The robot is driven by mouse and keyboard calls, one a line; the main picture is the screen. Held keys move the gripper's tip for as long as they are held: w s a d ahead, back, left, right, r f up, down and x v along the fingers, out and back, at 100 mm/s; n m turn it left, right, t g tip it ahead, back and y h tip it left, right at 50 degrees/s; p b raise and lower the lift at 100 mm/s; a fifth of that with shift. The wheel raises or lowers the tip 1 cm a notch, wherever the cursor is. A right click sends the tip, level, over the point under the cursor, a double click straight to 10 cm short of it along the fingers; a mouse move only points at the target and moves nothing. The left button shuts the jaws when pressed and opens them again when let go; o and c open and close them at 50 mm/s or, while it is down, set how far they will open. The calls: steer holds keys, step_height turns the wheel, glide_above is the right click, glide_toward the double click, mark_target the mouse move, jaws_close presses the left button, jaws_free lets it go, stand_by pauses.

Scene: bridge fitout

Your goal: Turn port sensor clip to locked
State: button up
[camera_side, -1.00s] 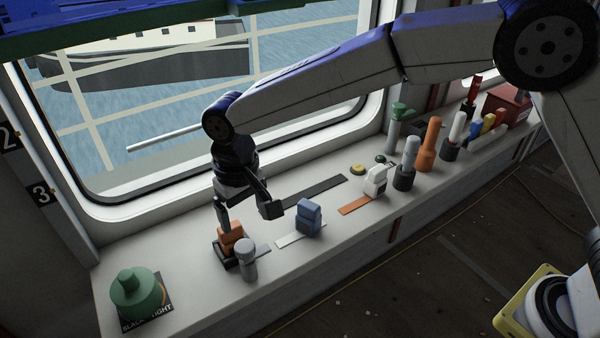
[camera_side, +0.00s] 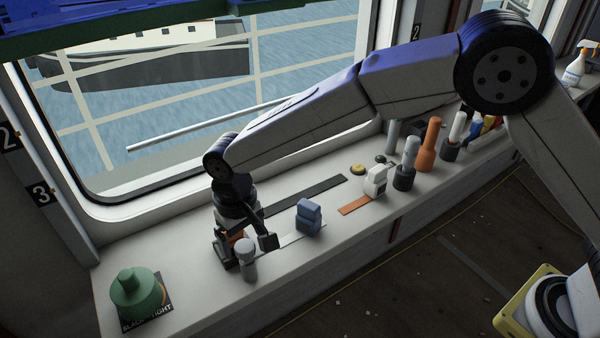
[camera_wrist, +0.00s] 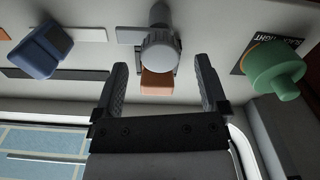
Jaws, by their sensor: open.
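An orange block (camera_side: 236,236) sits in a dark holder at the left part of the white sill, and it also shows in the wrist view (camera_wrist: 156,85). No label shows which part is the port sensor clip. My gripper (camera_side: 244,243) is open and low over the orange block, with a finger on either side. In the wrist view the fingers (camera_wrist: 161,68) stand wide apart, with visible gaps to the block.
A blue block (camera_side: 309,217) stands to the right on a pale strip. A green knobbed object (camera_side: 136,293) stands at the left end. A white block (camera_side: 376,180) and several upright cylinders, such as the orange one (camera_side: 428,148), stand farther right. The window is behind.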

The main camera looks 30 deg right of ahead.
steer(key=shift+f, duration=0.85)
jaws_close()
